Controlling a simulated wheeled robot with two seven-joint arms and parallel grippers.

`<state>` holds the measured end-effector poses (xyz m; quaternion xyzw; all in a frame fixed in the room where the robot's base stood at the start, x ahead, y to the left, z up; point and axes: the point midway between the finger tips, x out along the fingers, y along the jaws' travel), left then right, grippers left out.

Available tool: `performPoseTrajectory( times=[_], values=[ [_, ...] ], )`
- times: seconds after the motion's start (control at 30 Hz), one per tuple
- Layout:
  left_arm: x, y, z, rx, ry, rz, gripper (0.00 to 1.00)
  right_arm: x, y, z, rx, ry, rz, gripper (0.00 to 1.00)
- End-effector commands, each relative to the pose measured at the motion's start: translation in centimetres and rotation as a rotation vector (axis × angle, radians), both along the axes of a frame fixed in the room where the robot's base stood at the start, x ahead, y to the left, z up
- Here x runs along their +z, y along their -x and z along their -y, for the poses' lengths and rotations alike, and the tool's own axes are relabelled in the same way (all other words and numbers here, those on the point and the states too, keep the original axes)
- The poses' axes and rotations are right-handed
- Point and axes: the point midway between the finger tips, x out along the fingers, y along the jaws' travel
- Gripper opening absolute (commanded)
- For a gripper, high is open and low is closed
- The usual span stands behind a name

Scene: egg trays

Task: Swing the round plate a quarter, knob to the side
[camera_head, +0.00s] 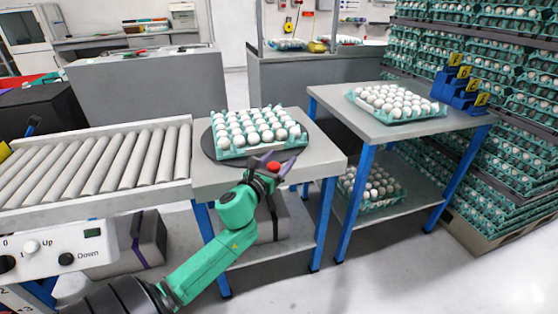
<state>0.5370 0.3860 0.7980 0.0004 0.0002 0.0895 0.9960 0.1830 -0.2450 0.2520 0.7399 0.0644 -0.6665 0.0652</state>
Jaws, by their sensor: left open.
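The dark round plate (207,146) lies on a grey table (202,177). A teal tray (231,154) full of white eggs sits on the plate and hides most of it. A red knob (273,167) shows at the plate's near edge, towards me. My left gripper (270,163) is open at the knob, with its fingers apart on either side of it. I cannot tell whether they touch it. My right gripper is not in view.
A roller conveyor (110,160) adjoins the table on the left. On the right a second table (345,113) with blue legs carries another egg tray (398,117) and blue holders with yellow markers (455,83). Stacked egg trays (520,110) stand at the far right.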

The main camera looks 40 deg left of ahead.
Motion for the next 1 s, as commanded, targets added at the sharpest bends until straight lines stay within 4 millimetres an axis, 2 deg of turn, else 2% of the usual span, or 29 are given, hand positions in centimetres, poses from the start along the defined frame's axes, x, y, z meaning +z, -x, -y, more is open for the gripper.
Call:
performPoseTrajectory(
  times=[0.13,0.17,0.2,0.33,0.37,1.0],
  values=[
    [-0.03,0.02,0.01,0.000,0.000,0.000,0.75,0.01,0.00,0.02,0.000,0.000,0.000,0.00],
    [-0.03,0.03,0.02,0.000,0.000,0.000,0.68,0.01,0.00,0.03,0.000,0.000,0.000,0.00],
    [-0.02,0.03,0.02,0.000,0.000,0.000,0.52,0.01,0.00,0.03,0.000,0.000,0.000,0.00],
    [-0.03,0.05,0.03,0.000,0.001,0.000,0.03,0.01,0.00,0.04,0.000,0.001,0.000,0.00],
    [-0.03,0.05,0.03,0.000,0.001,0.000,0.00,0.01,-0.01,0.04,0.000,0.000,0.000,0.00],
    [-0.07,0.06,0.05,-0.001,0.001,-0.001,0.00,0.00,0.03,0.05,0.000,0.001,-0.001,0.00]
  ],
)
